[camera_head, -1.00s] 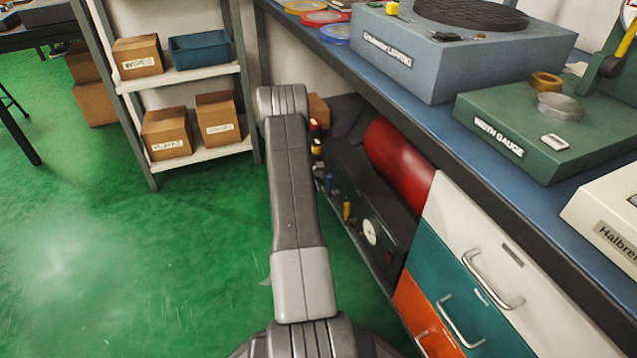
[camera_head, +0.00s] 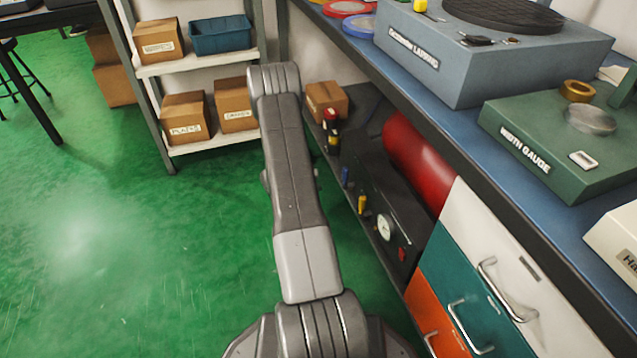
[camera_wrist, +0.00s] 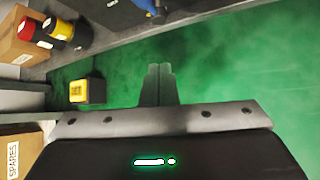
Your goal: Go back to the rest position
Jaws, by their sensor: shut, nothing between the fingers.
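My gripper (camera_wrist: 159,70) shows in the wrist view with its two grey fingers together and nothing between them. It points over the green floor (camera_wrist: 225,70), clear of the shelf edge. In the head view my arm stands raised in the middle, and the gripper itself is hidden there. The ring stack, with a brass ring (camera_head: 577,91) and a grey ring (camera_head: 590,119), sits at the width gauge (camera_head: 560,150) on the blue bench. My arm is apart from these.
The bench (camera_head: 480,140) with drawers (camera_head: 500,270) runs along the right. Below it are a red cylinder (camera_head: 418,160) and a lower shelf. A rack with cardboard boxes (camera_head: 185,117) and a blue bin (camera_head: 220,36) stands at the back left. Green floor at left is free.

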